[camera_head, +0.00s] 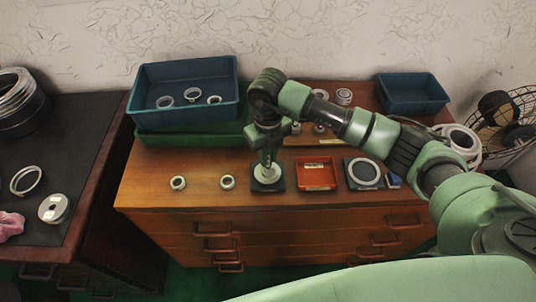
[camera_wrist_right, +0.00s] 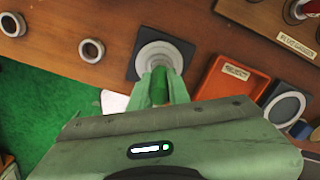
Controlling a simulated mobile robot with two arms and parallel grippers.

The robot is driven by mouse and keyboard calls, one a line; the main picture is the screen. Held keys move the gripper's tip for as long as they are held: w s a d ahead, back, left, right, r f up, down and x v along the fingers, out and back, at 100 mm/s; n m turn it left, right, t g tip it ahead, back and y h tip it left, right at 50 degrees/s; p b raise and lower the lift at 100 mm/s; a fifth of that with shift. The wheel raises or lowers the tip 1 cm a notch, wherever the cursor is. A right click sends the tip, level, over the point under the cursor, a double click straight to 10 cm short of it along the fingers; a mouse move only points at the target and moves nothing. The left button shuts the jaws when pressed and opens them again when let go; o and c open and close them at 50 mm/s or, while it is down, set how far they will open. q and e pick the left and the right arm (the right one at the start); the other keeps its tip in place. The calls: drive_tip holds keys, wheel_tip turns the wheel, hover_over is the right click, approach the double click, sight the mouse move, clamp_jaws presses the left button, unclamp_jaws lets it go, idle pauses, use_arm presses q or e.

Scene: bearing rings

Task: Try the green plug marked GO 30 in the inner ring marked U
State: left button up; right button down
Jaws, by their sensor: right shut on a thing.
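My right gripper (camera_head: 267,158) points down over a dark square pad (camera_head: 281,187) near the front of the wooden bench. It is shut on a green plug, which shows between the fingers in the right wrist view (camera_wrist_right: 159,84). A pale grey ring (camera_head: 267,180) lies on the pad directly under the gripper; it also shows in the right wrist view (camera_wrist_right: 158,52). The fingers hide the plug's lower end, so I cannot tell whether it is inside the ring. No GO 30 or U marking is readable. My left gripper is not in view.
Two small rings, one at left (camera_head: 178,183) and one nearer (camera_head: 227,182), lie left of the pad. A red tray (camera_head: 317,188) and a second pad with a larger ring (camera_head: 364,172) stand right. Behind are a blue bin (camera_head: 187,117) and a labelled plug board (camera_wrist_right: 281,42).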

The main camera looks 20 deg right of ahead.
drive_tip(key=shift+r, duration=0.15)
drive_tip(key=shift+r+p, duration=1.85)
drive_tip(key=shift+r, duration=1.25)
